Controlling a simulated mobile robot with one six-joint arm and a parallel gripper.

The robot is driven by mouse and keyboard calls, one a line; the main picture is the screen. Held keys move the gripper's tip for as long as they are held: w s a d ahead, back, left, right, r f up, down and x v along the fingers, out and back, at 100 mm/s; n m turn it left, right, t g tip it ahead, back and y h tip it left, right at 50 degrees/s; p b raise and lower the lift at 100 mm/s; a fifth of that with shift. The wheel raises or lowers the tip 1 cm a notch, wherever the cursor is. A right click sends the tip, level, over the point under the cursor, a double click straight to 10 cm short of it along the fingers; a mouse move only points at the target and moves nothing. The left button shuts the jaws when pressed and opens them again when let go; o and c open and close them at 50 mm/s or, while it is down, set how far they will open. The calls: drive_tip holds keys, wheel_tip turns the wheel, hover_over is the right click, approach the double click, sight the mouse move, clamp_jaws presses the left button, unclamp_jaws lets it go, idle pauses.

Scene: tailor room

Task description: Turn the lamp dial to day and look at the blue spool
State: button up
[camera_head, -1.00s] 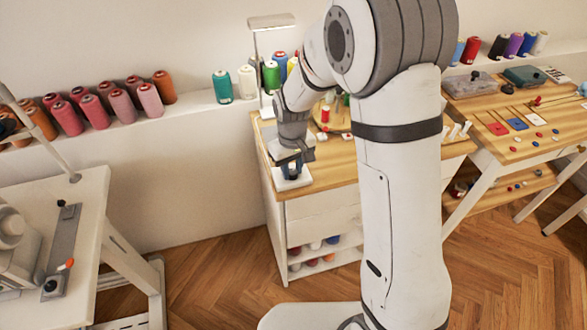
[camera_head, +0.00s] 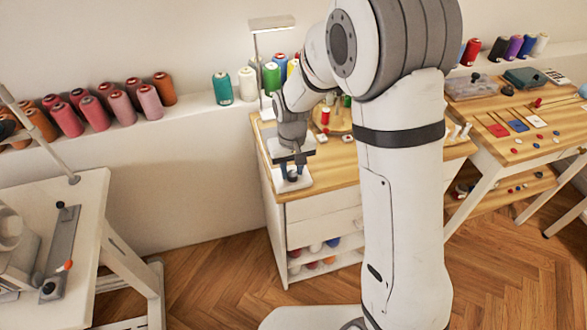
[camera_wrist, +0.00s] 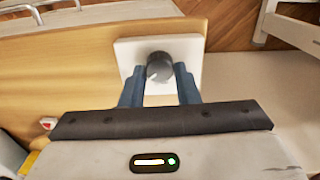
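The dark round lamp dial (camera_wrist: 160,66) stands on a white square plate (camera_wrist: 128,50) at the table's edge; the plate shows in the head view (camera_head: 279,187) too. My gripper (camera_wrist: 159,70) points down over the plate. Its blue fingers stand apart on both sides of the dial, with small gaps seeming to show. In the head view my gripper (camera_head: 294,172) hides part of the dial. I cannot read the dial's setting. The white lamp (camera_head: 271,23) rises behind my arm. A sliver of blue spool (camera_head: 280,58) shows behind a green one, partly hidden.
Several red, pink and orange spools (camera_head: 122,106) line the wall ledge at left. More spools (camera_head: 500,47) stand at right, near a second wooden table (camera_head: 520,150). A white table (camera_head: 95,215) with a machine is at left. Open wooden floor lies between.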

sight(293, 173)
drive_tip(key=o, duration=0.4)
wheel_tip(293, 173, up, 8)
drive_tip(key=shift+f, duration=0.15)
idle(0.3)
idle(0.4)
drive_tip(key=shift+s+d, duration=0.1)
drive_tip(key=shift+d, duration=0.1)
drive_tip(key=s+d+r+m+t, duration=0.1)
drive_tip(key=s+d+r, duration=0.2)
drive_tip(key=s, duration=0.3)
drive_tip(key=s+d+r+m, duration=0.1)
drive_tip(key=s+d+r, duration=0.2)
drive_tip(key=s+d, duration=0.3)
drive_tip(key=s+d+r+m+t, duration=0.1)
drive_tip(key=s+d+r, duration=0.1)
drive_tip(key=s+d, duration=0.3)
drive_tip(key=shift+s+d+r+t, duration=0.15)
drive_tip(key=shift+s+r, duration=0.05)
drive_tip(key=shift+s, duration=0.45)
drive_tip(key=shift+s+d+r+t, duration=0.1)
drive_tip(key=shift+s+r+t, duration=0.1)
drive_tip(key=shift+s, duration=0.45)
